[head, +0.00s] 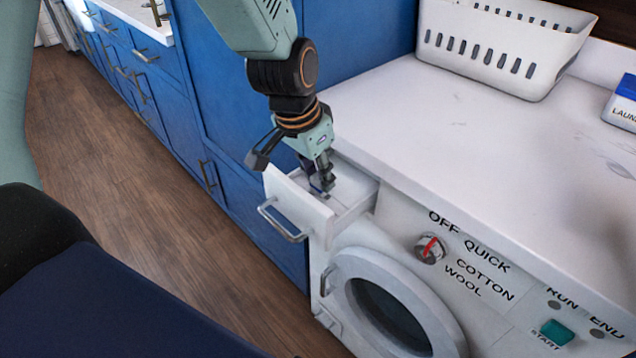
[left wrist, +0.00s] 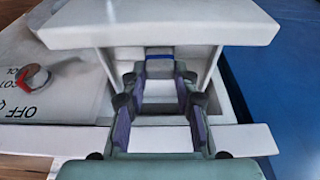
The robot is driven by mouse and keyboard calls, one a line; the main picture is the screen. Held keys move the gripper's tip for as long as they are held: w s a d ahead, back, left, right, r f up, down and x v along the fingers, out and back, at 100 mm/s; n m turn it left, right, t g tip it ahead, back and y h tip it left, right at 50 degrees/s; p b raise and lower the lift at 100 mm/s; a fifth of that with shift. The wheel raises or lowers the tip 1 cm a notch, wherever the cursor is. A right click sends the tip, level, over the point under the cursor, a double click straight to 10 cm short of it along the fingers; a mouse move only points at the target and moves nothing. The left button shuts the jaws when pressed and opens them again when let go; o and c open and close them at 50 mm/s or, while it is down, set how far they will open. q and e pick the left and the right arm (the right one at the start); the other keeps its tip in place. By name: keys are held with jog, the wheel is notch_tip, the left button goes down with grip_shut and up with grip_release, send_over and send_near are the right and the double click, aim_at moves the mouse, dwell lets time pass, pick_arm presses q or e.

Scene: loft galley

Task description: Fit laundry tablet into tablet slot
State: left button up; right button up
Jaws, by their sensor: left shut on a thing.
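My left gripper (head: 324,190) reaches down into the open detergent drawer (head: 290,196) of the washing machine. It also shows in the left wrist view (left wrist: 160,76), with its fingertips shut on the laundry tablet (left wrist: 160,68), a small pale block with a blue band. The tablet is inside the drawer, close behind the drawer's front panel (left wrist: 160,25). The fingers hide most of the tablet in the head view. The tablet slot is not clearly seen, and I cannot tell whether the tablet is in it or above it. My right gripper is not in view.
The white worktop (head: 430,120) above the machine holds a slotted white basket (head: 495,45) and a laundry box (head: 622,108) at the right. The round door (head: 385,305) and dial (head: 430,248) are on the machine front. Blue cabinets (head: 240,120) stand left of the drawer.

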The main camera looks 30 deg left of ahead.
pick_arm(q)
jog(key=shift+s+d+f+b, duration=0.1)
jog(key=shift+d+f+b, duration=0.05)
jog(key=shift+f, duration=0.35)
jog(key=shift+s+d+f+b, duration=0.1)
jog(key=shift+f+b, duration=0.05)
jog(key=shift+f, duration=0.35)
jog(key=shift+w+a+f, duration=0.15)
jog(key=shift+w+a, duration=0.1)
jog(key=shift+w, duration=0.15)
jog(key=o, duration=1)
jog(key=shift+s+d+r, duration=0.15)
jog(key=shift+s+r, duration=0.05)
jog(key=shift+s, duration=0.1)
jog(key=shift+w+f, duration=0.15)
jog(key=shift+w, duration=0.1)
jog(key=p+v, duration=0.4)
jog(key=v, duration=0.8)
jog(key=shift+s, duration=0.1)
jog(key=shift+s, duration=0.1)
